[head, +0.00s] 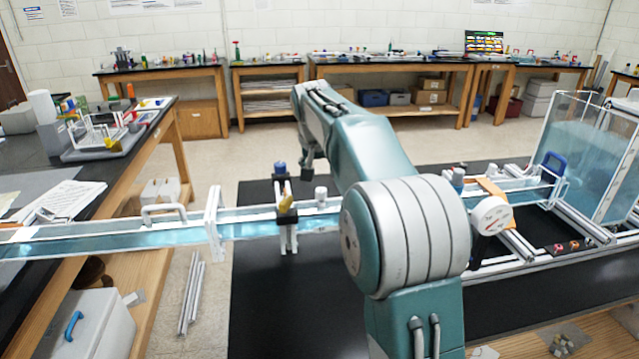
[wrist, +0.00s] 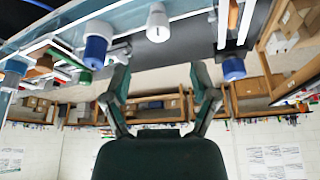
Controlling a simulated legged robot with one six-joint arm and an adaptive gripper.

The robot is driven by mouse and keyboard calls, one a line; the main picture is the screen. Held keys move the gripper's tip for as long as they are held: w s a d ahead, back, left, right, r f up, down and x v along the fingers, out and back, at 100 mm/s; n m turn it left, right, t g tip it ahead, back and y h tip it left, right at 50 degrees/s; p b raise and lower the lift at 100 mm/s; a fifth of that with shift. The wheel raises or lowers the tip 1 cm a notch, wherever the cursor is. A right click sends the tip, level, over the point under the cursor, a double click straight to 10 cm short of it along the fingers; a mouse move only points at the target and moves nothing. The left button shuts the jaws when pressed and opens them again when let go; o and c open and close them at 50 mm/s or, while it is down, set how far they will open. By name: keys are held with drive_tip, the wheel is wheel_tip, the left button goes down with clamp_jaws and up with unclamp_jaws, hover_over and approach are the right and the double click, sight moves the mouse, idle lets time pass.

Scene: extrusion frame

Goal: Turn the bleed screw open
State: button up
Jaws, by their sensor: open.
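A water-filled clear channel (head: 120,236) runs across the head view. A white round cap (head: 321,194) stands on top of it, and it also shows in the wrist view (wrist: 158,24) with a small dark mark on its end. It may be the bleed screw, but I cannot tell for certain. A blue cap (head: 280,168) stands on a clamp to its left and shows in the wrist view (wrist: 233,68). My gripper (head: 307,165) is above and beyond the channel, partly hidden by my arm. In the wrist view its fingers (wrist: 160,72) are apart and empty, clear of the white cap.
A round gauge (head: 491,215), a blue handle (head: 553,164) and a clear water tank (head: 575,140) are to the right. The black tabletop (head: 290,310) is bare in front of the channel.

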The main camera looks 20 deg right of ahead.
drive_tip(key=shift+v, duration=1.4)
